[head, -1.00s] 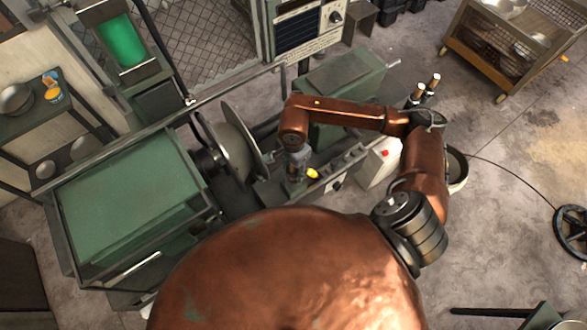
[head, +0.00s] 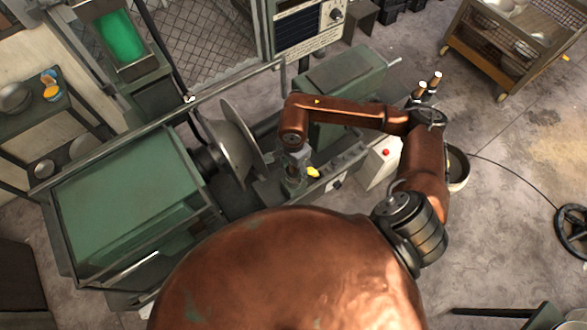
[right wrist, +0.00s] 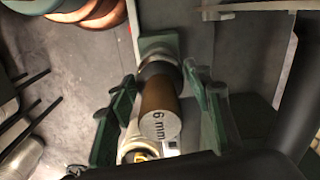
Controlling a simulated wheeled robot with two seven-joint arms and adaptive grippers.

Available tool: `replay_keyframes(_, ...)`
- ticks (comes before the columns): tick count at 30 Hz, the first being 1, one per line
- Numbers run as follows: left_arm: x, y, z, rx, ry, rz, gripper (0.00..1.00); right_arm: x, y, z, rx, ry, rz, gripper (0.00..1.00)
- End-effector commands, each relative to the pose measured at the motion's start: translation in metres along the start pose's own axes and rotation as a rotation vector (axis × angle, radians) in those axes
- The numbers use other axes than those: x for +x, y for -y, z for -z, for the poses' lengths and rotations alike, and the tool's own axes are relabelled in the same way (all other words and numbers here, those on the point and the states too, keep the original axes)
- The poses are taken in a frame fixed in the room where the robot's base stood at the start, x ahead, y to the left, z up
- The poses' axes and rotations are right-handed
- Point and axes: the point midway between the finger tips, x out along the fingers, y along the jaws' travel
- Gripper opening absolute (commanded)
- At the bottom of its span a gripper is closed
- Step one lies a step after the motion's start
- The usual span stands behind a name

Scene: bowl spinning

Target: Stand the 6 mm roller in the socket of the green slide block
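The 6 mm roller (right wrist: 160,122) is a brown cylinder. In the right wrist view its grey end face, marked "6 mm", points at the camera. Its far end meets a dark ring and silver collar at a green block (right wrist: 158,43), which looks like the slide block. I cannot tell how deeply the roller sits there. My right gripper (right wrist: 160,72) has a green finger on each side of the roller, with gaps showing, so it looks open. In the head view the right gripper (head: 296,168) is low over the machine bed and hides the roller. My left gripper is not in view.
A large metal disc (head: 228,140) on the machine stands just left of the right gripper. A yellow piece (head: 313,172) is close on its right.

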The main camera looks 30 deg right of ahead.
Motion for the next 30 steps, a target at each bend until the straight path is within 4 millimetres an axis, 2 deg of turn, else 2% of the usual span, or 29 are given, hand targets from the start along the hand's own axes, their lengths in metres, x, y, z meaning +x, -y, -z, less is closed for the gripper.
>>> replay_keyframes(6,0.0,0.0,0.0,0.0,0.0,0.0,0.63,0.0,0.0,0.0,0.0,0.0,0.0,0.62)
replay_keyframes(17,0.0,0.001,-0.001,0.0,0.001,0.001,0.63,-0.004,0.0,0.0,0.0,-0.001,0.0,0.63)
replay_keyframes(20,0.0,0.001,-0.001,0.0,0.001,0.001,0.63,-0.017,0.001,0.001,0.0,-0.002,0.004,0.63)
replay_keyframes(30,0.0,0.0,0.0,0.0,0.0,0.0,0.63,-0.086,0.001,0.001,-0.001,-0.002,0.004,0.63)
